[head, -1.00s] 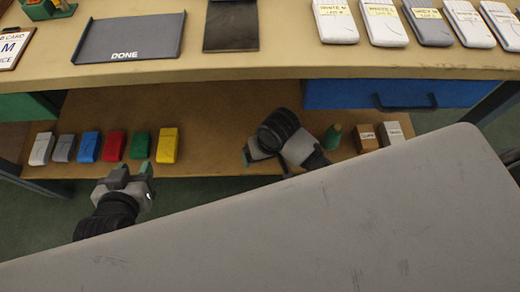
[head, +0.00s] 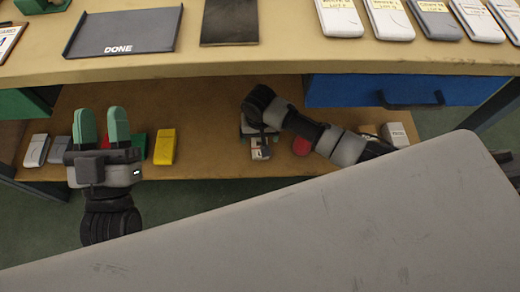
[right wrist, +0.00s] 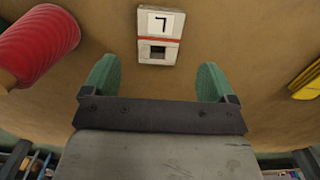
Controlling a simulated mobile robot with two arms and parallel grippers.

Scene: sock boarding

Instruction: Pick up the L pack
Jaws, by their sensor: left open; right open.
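The L pack (right wrist: 160,50) is a small white block with a red stripe, a dark window and an upside-down L-like mark in the right wrist view. It lies on the brown lower shelf, just beyond and between my right gripper's (right wrist: 157,70) open green fingertips, not touching them. In the head view the L pack (head: 261,149) shows just below the right wrist, which hides much of that gripper. My left gripper (head: 101,118) is open and empty, with its fingers in front of the coloured packs at the shelf's left.
A red ribbed spool (right wrist: 38,48) lies left of the L pack in the right wrist view; a yellow pack (right wrist: 306,82) is at the right. A grey panel (head: 280,220) fills the head view's foreground. A blue drawer (head: 350,92) hangs above the shelf's right side.

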